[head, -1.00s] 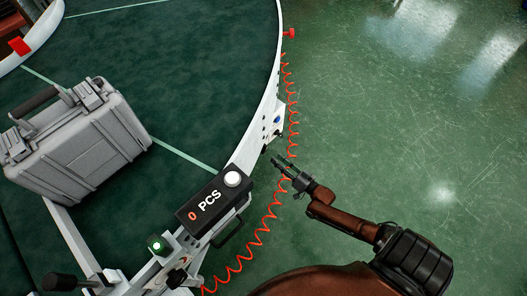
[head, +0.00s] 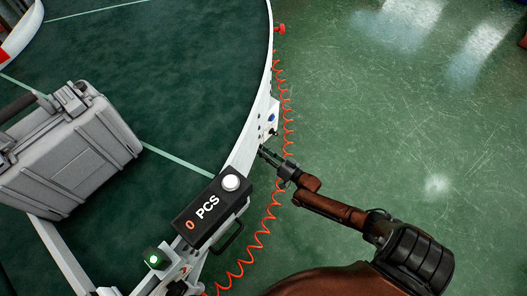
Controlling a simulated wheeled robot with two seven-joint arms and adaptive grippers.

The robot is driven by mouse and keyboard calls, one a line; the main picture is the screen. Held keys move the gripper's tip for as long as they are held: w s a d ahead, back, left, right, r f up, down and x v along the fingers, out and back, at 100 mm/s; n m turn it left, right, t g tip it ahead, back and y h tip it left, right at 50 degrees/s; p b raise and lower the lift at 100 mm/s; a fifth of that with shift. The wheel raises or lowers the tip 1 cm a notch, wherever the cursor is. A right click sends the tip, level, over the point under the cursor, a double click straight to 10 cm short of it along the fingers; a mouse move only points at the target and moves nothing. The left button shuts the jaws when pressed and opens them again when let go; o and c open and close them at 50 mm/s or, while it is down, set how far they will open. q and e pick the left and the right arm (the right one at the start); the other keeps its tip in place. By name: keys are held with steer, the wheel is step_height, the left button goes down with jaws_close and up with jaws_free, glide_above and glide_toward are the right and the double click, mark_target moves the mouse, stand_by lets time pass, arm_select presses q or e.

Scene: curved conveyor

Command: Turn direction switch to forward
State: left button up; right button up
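A small white control box (head: 266,125) sits on the outer side of the curved conveyor rim. It carries a blue button (head: 272,117) and a small dark knob (head: 271,132), which may be the direction switch; its setting is too small to read. My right gripper (head: 264,153) reaches in from the lower right, with its fingertips just below the knob and close to the conveyor's side. I cannot tell whether it touches anything. Its fingers look narrow, and the gap between them is unclear. My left gripper is out of view.
A grey hard case (head: 75,155) lies on the dark green conveyor belt (head: 165,80). A red coiled cable (head: 284,90) hangs along the outer rim. Floor at right is clear.

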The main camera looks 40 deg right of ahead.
jaws_close()
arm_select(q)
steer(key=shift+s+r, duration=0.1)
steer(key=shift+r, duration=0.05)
arm_select(e)
steer(key=shift+n, duration=0.5)
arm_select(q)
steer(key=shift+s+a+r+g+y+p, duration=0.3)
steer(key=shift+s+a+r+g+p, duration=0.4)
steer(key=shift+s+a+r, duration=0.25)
arm_select(e)
steer(key=n, duration=1.1)
steer(key=shift+s+a+f, duration=0.1)
steer(key=shift+a, duration=0.1)
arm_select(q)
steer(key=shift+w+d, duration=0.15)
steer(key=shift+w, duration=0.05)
arm_select(e)
steer(key=shift+c, duration=0.5)
jaws_free()
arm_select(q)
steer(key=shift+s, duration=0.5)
arm_select(e)
steer(key=o, duration=0.4)
